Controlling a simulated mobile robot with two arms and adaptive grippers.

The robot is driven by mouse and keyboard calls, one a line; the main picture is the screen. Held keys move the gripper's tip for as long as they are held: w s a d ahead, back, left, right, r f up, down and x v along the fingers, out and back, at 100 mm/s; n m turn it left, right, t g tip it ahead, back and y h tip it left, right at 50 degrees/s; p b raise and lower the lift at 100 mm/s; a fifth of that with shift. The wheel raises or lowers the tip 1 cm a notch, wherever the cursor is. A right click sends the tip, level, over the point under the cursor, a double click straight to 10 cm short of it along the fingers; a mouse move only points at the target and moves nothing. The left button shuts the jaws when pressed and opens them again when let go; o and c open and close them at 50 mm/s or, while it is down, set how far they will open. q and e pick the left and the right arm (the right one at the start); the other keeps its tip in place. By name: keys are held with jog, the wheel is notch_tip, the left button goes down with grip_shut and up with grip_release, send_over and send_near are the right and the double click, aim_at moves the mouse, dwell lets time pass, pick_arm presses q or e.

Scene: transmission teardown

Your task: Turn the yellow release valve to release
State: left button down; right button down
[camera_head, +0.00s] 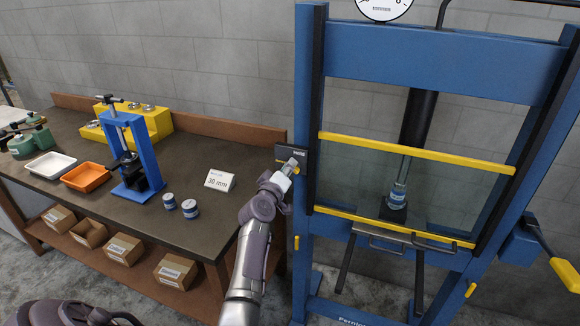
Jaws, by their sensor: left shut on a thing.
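The blue press frame (312,120) stands at the right. A black block (284,152) is on its left post. My left gripper (291,166) is at this block, shut on a small yellow piece (296,170) that appears to be the release valve. The fingers hide most of it, so I cannot tell how far it is turned. My right gripper is not in view.
A yellow-edged clear guard (340,180) covers the press opening, with a blue-labelled can (398,195) behind it. A yellow-gripped lever (565,274) sticks out right.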

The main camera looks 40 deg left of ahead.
pick_arm(q)
jog(key=shift+a+f+n+p, duration=0.1)
jog(key=shift+f+n, duration=0.1)
jog(key=shift+n, duration=1.05)
jog(key=shift+a+f+n+p, duration=0.1)
jog(key=shift+f+n, duration=0.15)
jog(key=shift+n, duration=0.95)
jog(key=shift+a+f+n+p, duration=0.1)
jog(key=shift+f+n, duration=0.1)
jog(key=shift+n, duration=1.05)
jog(key=shift+d, duration=0.1)
jog(key=c, duration=1.2)
grip_release()
jog(key=shift+o, duration=0.2)
jog(key=shift+s, duration=0.1)
jog(key=v, duration=1.2)
